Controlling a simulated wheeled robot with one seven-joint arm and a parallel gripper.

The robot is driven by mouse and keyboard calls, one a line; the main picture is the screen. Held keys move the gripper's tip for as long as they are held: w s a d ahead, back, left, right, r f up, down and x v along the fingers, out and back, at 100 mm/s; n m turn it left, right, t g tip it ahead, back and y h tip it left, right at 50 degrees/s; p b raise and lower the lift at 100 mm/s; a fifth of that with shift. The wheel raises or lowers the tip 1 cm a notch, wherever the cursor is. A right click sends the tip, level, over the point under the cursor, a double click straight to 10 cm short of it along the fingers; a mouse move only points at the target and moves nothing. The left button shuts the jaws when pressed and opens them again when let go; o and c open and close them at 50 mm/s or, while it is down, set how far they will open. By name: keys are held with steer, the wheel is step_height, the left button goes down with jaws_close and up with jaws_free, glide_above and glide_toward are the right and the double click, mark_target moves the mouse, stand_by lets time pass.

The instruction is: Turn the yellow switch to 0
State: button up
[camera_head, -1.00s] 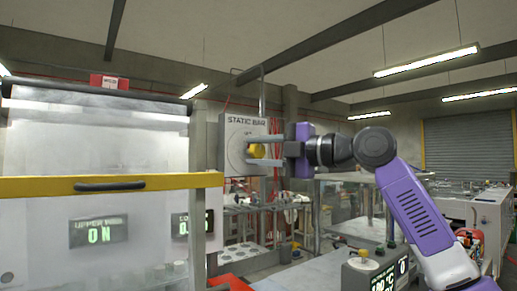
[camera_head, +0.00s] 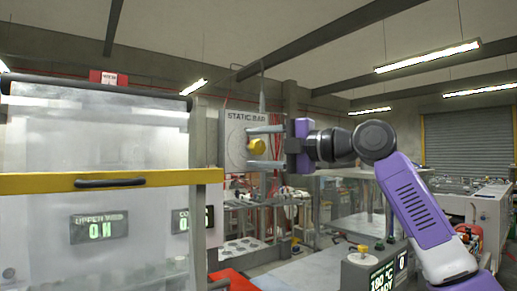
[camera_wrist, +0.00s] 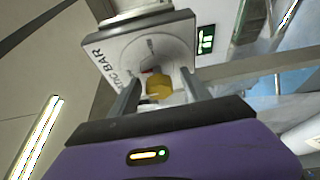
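The yellow switch (camera_head: 257,146) is a round knob on the face of a grey box labelled STATIC BAR (camera_head: 236,126). In the wrist view the yellow switch (camera_wrist: 159,87) sits on a pale round dial plate, with a small red mark beside it. My gripper (camera_head: 262,146) is open, with one finger above the knob and one below it in the head view. In the wrist view my gripper's fingers (camera_wrist: 160,92) stand on either side of the knob, with gaps showing. The dial markings are too small to read.
A machine with a yellow crossbar (camera_head: 40,184) and clear cover stands at the left. A small control box with a knob and display (camera_head: 368,268) is at the lower right. Benches and equipment (camera_head: 480,215) lie behind.

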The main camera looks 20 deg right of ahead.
steer(key=b+v, duration=0.2)
steer(key=v, duration=0.6)
stand_by(0.5)
